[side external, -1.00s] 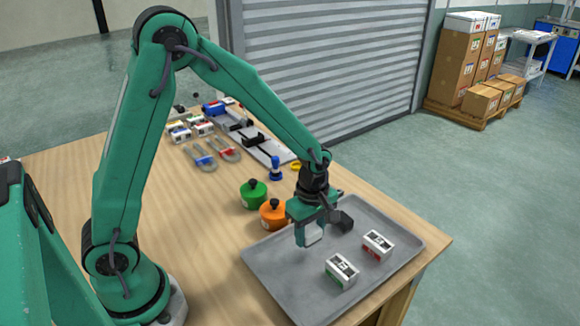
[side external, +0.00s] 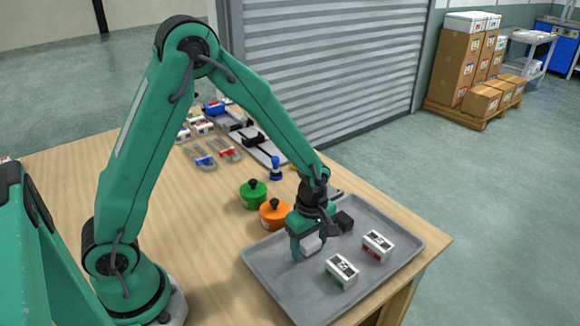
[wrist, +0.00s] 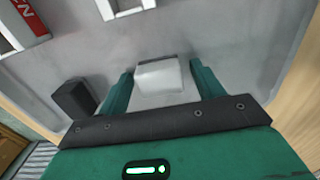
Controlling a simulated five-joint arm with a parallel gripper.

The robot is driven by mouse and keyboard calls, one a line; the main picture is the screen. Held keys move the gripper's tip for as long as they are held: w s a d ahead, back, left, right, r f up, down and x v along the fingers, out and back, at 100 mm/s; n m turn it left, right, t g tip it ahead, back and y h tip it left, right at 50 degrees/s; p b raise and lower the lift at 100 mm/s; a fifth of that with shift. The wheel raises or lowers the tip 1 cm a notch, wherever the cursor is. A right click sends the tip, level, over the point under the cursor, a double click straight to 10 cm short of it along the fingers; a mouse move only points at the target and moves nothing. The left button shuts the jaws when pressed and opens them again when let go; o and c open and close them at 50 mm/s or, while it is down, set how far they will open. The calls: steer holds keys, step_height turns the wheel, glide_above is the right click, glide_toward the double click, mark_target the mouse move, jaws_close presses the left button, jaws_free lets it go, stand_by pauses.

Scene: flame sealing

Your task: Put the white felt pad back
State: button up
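The white felt pad (side external: 312,245) appears as a small pale block low over or on the grey tray (side external: 262,262), on its left part. In the wrist view the pad (wrist: 158,76) sits between my two fingers. My gripper (side external: 313,243) points down around it. The fingers (wrist: 160,78) are apart, with a narrow gap showing beside the pad, clearest on the right. The pad's underside is hidden, so I cannot tell whether it touches the tray.
Two white boxes, one with a green label (side external: 341,271) and one with a red label (side external: 377,245), stand on the tray close to my gripper. An orange pot (side external: 273,216) and a green pot (side external: 253,196) stand just beyond the tray. The wooden table (side external: 190,230) is clear at left.

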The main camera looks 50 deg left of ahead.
mark_target(309, 241)
steer(key=shift+r, duration=0.15)
step_height(309, 241, up, 12)
stand_by(0.9)
steer(key=shift+r, duration=0.1)
stand_by(0.4)
steer(key=s+a+r+m+t, duration=0.2)
steer(key=s+a+r+m, duration=0.1)
steer(key=s+r+m, duration=0.3)
steer(key=s+a+r+m+t, duration=0.2)
steer(key=s+r+m, duration=0.3)
steer(key=s+m, duration=0.5)
steer(key=shift+a+r+m+t, duration=0.4)
steer(key=shift+m+t, duration=0.4)
steer(key=shift+m, duration=0.2)
